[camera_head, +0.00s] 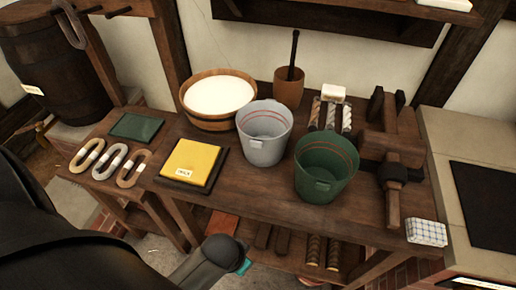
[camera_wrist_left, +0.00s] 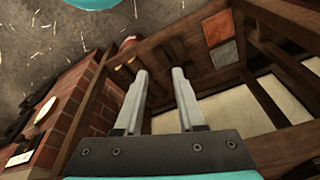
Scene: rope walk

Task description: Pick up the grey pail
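The grey pail (camera_head: 264,138) stands upright on the wooden workbench (camera_head: 235,196) in the head view. It has red lines inside near the rim and looks empty. A green pail (camera_head: 324,170) of like shape stands just right and in front of it. My left gripper (camera_wrist_left: 160,72) shows in the left wrist view with its two fingers apart and nothing between them. It is away from the grey pail, which that view does not show. In the head view its fingers are not visible. My right gripper is in neither view.
A wooden tub (camera_head: 218,98) of white contents stands behind left of the grey pail. A yellow block (camera_head: 191,160) lies left, a brown pot (camera_head: 288,90) with a stick behind. Brickwork (camera_wrist_left: 90,95) shows in the wrist view.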

